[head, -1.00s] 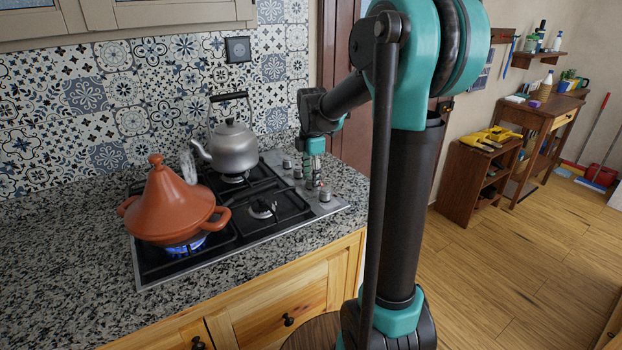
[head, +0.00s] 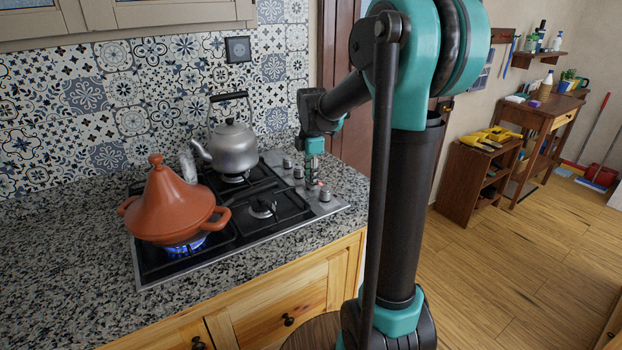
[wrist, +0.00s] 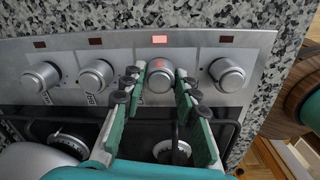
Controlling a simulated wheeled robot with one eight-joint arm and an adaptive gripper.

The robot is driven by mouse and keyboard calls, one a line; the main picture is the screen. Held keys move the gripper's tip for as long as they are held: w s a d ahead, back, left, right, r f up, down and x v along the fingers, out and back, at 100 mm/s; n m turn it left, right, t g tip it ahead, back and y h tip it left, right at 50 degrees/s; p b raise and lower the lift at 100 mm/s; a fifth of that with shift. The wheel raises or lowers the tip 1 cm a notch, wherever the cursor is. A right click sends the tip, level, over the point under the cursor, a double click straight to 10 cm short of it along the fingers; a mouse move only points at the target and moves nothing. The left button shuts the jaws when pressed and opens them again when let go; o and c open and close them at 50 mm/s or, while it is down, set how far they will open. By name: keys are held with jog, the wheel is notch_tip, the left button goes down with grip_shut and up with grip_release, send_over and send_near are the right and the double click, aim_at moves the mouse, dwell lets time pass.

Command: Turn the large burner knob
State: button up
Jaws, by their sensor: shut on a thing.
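A row of silver burner knobs sits on the steel control strip of the hob. In the wrist view, my gripper (wrist: 158,97) has its green fingers on both sides of the third knob from the left (wrist: 160,79), shut on it. The red lamp (wrist: 159,40) beside this knob is brightly lit; the other lamps are dull. The other knobs stand free: the far left one (wrist: 41,76), the second (wrist: 96,75) and the far right one (wrist: 227,74). In the head view, my gripper (head: 313,183) reaches down onto the knob row and hides the held knob.
An orange tagine (head: 172,208) stands over a blue flame (head: 187,244) at the front left of the hob. A grey kettle (head: 234,149) stands on the back burner. The front right burner (head: 262,208) is bare.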

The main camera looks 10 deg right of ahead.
jog(key=m, duration=0.7)
jog(key=shift+m, duration=0.4)
jog(key=m, duration=1.5)
jog(key=shift+w+g, duration=0.1)
jog(key=shift+g, duration=0.2)
jog(key=m, duration=0.4)
jog(key=shift+m, duration=2.1)
